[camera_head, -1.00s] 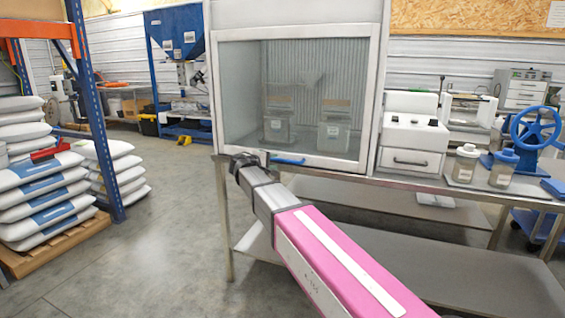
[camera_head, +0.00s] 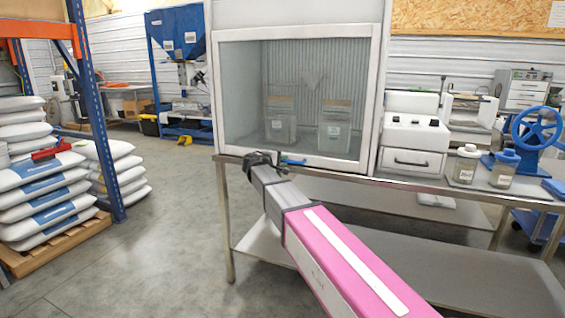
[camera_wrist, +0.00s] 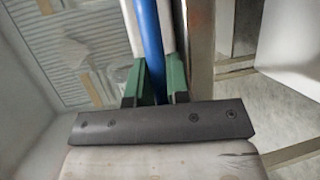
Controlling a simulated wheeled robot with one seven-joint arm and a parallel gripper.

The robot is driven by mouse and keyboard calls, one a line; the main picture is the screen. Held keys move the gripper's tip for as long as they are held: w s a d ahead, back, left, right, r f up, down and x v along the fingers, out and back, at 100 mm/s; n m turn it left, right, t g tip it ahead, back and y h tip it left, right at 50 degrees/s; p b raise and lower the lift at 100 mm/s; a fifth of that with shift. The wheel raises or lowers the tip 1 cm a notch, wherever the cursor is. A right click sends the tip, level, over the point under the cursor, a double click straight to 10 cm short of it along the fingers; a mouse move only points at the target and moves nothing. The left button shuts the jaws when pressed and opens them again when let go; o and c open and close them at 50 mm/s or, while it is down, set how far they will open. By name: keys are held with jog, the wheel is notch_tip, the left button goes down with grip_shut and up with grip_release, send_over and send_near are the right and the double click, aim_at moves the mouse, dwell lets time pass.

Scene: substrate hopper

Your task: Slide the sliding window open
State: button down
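The sliding window (camera_head: 300,95) is a clear pane in a white frame on the front of a cabinet. It looks lowered, its bottom rail near the bench top. A blue bar handle (camera_head: 293,162) runs along that rail. My gripper (camera_head: 275,161) is at the handle's left part and hides it there. In the wrist view, the blue handle (camera_wrist: 147,35) passes between the two green fingers of my gripper (camera_wrist: 156,82). The gap between them is narrow and the bar fills it, so the gripper looks shut on the handle. The fingertip contact is partly hidden.
Metal containers (camera_head: 334,135) stand behind the pane. A steel bench (camera_head: 430,185) carries the cabinet, a white machine (camera_head: 412,135), jars (camera_head: 464,165) and a blue handwheel (camera_head: 535,130). Stacked sacks (camera_head: 45,190) and a rack post (camera_head: 97,120) stand left. The floor between is clear.

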notch_tip(320, 180, up, 50)
jog(key=shift+r, duration=0.2)
jog(key=c, duration=1.1)
grip_release()
jog(key=shift+a, duration=0.1)
send_near(290, 38)
jog(key=v, duration=0.5)
jog(key=shift+s+r, duration=0.1)
jog(key=shift+r, duration=0.1)
jog(key=shift+f, duration=0.1)
